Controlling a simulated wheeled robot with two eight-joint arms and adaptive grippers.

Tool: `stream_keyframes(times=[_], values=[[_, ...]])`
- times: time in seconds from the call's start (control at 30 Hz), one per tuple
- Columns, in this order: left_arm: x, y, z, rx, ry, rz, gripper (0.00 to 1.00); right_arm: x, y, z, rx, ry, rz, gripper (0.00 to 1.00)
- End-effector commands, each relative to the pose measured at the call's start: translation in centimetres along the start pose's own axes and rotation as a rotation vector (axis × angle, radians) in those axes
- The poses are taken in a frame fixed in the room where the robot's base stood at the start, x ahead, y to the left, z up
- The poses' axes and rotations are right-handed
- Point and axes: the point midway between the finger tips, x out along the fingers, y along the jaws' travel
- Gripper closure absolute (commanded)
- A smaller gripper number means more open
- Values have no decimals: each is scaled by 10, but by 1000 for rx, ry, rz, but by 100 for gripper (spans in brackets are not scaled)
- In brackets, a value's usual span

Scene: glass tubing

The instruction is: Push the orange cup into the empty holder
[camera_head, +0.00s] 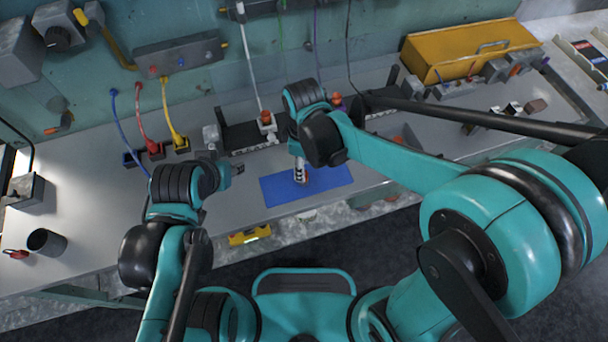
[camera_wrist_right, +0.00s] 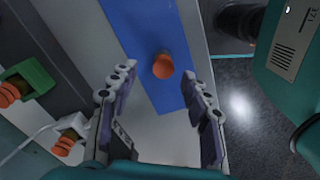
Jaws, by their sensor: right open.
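The orange cup (camera_wrist_right: 162,66) stands on the blue mat (camera_wrist_right: 145,25) in the right wrist view. I cannot make it out clearly in the head view, where my right gripper (camera_head: 300,174) points down over the blue mat (camera_head: 330,180). The right fingers (camera_wrist_right: 160,92) are open with the cup beyond and between their tips, not visibly touching it. My left gripper (camera_head: 238,169) is left of the mat above the bench; its jaws are too small to read. Holders with orange tops, one green (camera_wrist_right: 38,75) and one white (camera_wrist_right: 72,122), show at the left in the wrist view. I cannot identify an empty holder.
Colored cables plug into blocks (camera_head: 155,150) at the back left of the bench. A dark cup (camera_head: 46,241) stands at the far left. A yellow case (camera_head: 470,50) sits at the back right. The bench left of the mat is mostly clear.

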Motion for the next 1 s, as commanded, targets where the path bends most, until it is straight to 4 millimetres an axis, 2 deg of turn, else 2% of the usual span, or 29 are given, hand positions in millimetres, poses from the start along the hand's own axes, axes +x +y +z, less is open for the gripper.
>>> stream_keyframes(times=[0.3,0.53,0.57,0.7,0.73,1.0], values=[[19,0,14,0,0,0,57,46,-5,0,1,1,1,52],[18,0,13,0,0,0,57,47,-5,0,2,1,1,52],[18,0,13,0,0,0,57,47,-5,0,2,1,1,55],[18,0,13,0,0,0,57,47,-5,0,2,1,1,92],[18,0,13,0,0,0,57,47,-5,0,2,1,1,97],[18,0,13,0,0,0,57,47,-5,0,2,1,1,97]])
